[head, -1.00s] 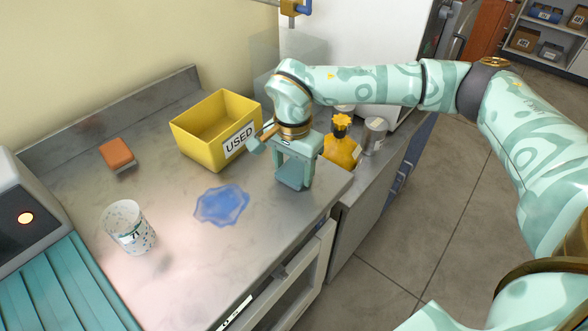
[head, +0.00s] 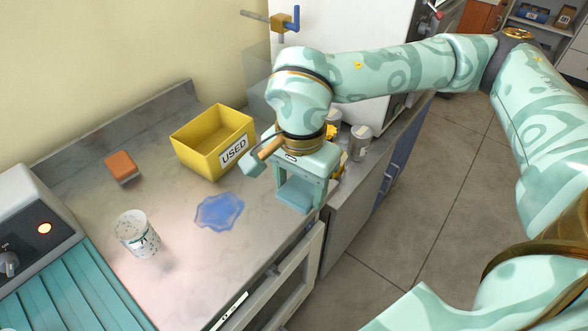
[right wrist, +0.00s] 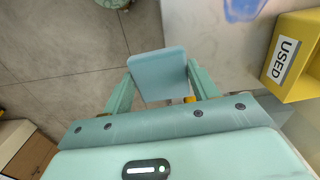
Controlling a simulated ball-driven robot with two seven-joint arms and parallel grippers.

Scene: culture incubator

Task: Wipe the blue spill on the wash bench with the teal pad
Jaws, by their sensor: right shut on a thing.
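The blue spill (head: 219,211) is a flat irregular patch on the grey wash bench (head: 190,270), left of my right gripper. It shows partly at the top of the right wrist view (right wrist: 243,8). My right gripper (head: 299,190) is shut on the teal pad (head: 294,197), above the bench's front edge and apart from the spill. In the right wrist view the pad (right wrist: 158,73) sits between the two fingers, with floor and bench edge behind it. My left gripper is not in view.
A yellow bin marked USED (head: 205,154) stands behind the spill. A speckled cup (head: 137,234) and an orange-topped sponge or brush (head: 122,167) are to the left. A yellow bottle, mostly hidden by my gripper, and a grey jar (head: 360,142) stand right. Bench around the spill is clear.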

